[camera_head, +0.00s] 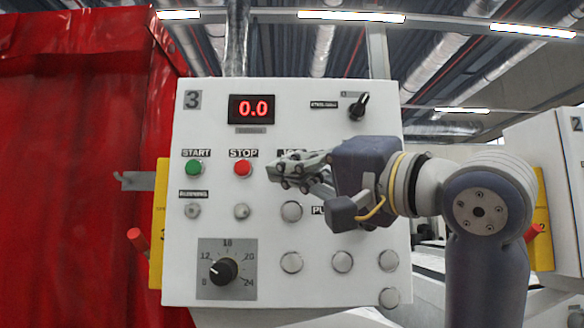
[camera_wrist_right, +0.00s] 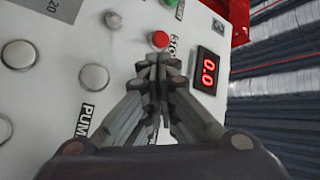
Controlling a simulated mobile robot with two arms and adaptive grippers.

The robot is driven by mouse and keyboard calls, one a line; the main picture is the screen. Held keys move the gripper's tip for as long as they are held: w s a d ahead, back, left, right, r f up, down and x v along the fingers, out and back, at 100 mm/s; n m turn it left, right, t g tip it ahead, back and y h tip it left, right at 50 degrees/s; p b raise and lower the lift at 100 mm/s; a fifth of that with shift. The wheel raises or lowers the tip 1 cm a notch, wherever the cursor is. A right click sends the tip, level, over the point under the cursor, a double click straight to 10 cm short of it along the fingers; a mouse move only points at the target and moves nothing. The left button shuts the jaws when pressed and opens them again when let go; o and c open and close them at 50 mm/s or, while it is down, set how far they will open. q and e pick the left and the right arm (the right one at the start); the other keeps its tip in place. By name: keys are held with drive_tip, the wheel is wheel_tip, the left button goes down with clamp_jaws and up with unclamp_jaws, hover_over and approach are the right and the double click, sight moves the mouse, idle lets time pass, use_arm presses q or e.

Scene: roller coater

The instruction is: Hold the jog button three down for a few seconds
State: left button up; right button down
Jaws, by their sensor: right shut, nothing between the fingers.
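The white control panel (camera_head: 300,125) marked 3 (camera_head: 192,100) fills the middle of the head view. My right gripper (camera_head: 271,173) is shut and empty, in front of the panel just right of the red STOP button (camera_head: 243,168). A partly covered label (camera_head: 291,153) shows above the fingers, and its word cannot be fully read. The jog button is not identifiable; the spot under that label is hidden by my gripper. In the right wrist view, the shut fingertips (camera_wrist_right: 158,62) lie just below the red button (camera_wrist_right: 160,40). Contact with the panel cannot be told. My left gripper is out of view.
The green START button (camera_head: 194,168) is left of STOP. Several pale round buttons (camera_head: 291,211) sit below my gripper, beside a black dial (camera_head: 223,270). The display (camera_head: 252,109) reads 0.0. A selector switch (camera_head: 360,106) is top right. A red curtain (camera_head: 80,180) hangs left.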

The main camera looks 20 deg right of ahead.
drive_tip(key=shift+w+d, duration=0.2)
drive_tip(key=shift+w, duration=0.35)
idle(0.8)
idle(4.6)
drive_tip(key=shift+s+a, duration=0.25)
drive_tip(key=shift+s, duration=0.55)
drive_tip(key=shift+b, duration=0.3)
drive_tip(key=s, duration=0.2)
drive_tip(key=s+a+b, duration=0.1)
drive_tip(key=s, duration=0.1)
drive_tip(key=shift+s+a, duration=0.2)
drive_tip(key=shift+s, duration=0.2)
